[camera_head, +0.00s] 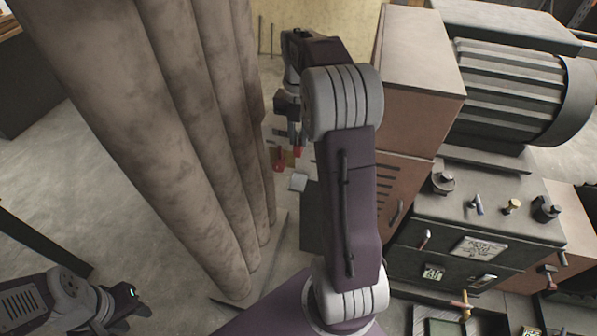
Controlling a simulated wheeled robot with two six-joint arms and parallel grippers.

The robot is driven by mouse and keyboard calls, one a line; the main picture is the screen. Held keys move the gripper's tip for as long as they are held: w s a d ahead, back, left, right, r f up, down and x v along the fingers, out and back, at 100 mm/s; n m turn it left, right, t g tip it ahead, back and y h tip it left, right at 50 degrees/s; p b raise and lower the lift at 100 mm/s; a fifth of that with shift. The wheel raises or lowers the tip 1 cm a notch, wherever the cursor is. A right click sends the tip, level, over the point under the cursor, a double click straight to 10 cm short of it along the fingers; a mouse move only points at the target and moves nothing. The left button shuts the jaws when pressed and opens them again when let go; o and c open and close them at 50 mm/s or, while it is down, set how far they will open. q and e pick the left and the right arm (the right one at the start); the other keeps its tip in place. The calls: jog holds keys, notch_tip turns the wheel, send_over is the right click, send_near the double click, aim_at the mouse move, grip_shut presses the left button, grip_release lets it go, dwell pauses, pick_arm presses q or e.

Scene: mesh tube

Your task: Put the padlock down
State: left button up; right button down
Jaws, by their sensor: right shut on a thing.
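My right gripper (293,140) reaches far forward between the tall pipes and the brown cabinet, pointing down. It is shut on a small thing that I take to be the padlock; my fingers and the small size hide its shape. Small red and brownish-orange patches (279,160) show at and beside the fingertips; I cannot tell which belong to the padlock. A small pale block (298,182) lies just nearer than the fingertips. My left gripper (130,299) is at the lower left over bare floor, apart from everything; its jaw opening is not clear.
Several thick brown pipes (180,130) stand close left of my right arm. A brown cabinet (420,80) and a dark panel with knobs and levers (480,215) stand to its right. A ribbed motor-like cylinder (510,85) is behind.

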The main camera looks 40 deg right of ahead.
notch_tip(320, 180, down, 13)
jog(key=shift+r, duration=0.2)
jog(key=shift+w+f, duration=0.15)
jog(key=shift+f, duration=0.25)
jog(key=shift+f, duration=0.15)
jog(key=c, duration=1.3)
grip_release()
